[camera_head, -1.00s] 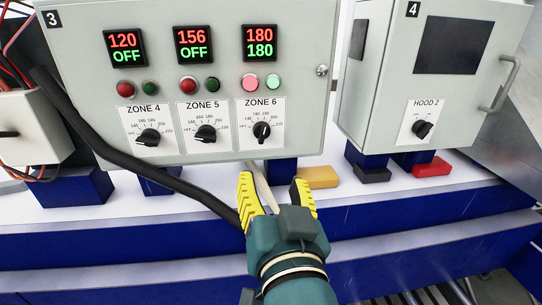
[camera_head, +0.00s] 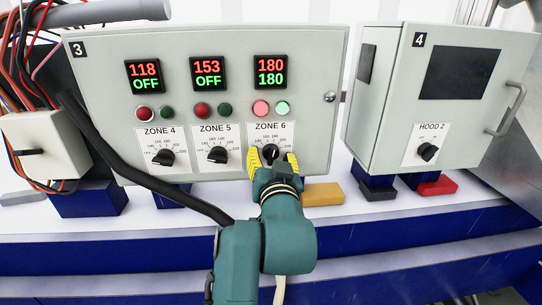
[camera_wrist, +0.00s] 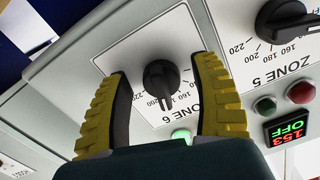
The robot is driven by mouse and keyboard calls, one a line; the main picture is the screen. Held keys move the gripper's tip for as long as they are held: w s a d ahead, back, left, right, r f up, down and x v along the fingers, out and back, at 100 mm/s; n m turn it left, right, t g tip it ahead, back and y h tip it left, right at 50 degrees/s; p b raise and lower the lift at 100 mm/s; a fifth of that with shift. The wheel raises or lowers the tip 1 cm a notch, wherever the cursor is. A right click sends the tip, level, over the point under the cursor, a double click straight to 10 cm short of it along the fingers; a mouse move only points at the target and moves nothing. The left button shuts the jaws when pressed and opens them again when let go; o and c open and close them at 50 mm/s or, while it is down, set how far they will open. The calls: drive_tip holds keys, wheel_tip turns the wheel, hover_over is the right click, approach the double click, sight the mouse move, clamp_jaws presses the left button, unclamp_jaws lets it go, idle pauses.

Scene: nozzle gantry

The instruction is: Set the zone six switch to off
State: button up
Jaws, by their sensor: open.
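The zone six switch is a black rotary knob (camera_wrist: 160,80) on a white scale plate. In the head view the knob (camera_head: 270,152) sits on panel 3 (camera_head: 312,130), partly hidden by my gripper (camera_head: 273,158). My gripper is open, with one yellow-padded finger on each side of the knob. In the wrist view both fingers (camera_wrist: 166,92) stand apart from the knob, with gaps on both sides. The zone 6 display (camera_head: 271,72) reads 180 in red over 180 in green.
The zone 5 knob (camera_head: 217,154) and zone 4 knob (camera_head: 163,157) are to the left; their displays show OFF. A black cable (camera_head: 150,175) crosses the panel's lower left. Panel 4 (camera_head: 385,95) with the Hood 2 knob (camera_head: 427,151) stands right. A yellow block (camera_head: 322,194) lies below.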

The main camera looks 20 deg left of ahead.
clamp_jaws()
drive_tip(key=shift+n, duration=0.3)
drive_tip(key=n+b, duration=0.1)
drive_tip(key=n, duration=0.2)
drive_tip(key=shift+d+f, duration=0.1)
drive_tip(key=shift+f, duration=0.05)
drive_tip(key=n+b, duration=0.1)
drive_tip(key=n, duration=0.4)
drive_tip(key=shift+w+d+n, duration=0.1)
drive_tip(key=shift+n, duration=0.2)
drive_tip(key=n+b, duration=0.1)
drive_tip(key=n, duration=0.3)
drive_tip(key=shift+n, duration=0.3)
drive_tip(key=shift+d+n+b, duration=0.1)
drive_tip(key=shift+n+b, duration=0.35)
drive_tip(key=shift+n, duration=1.65)
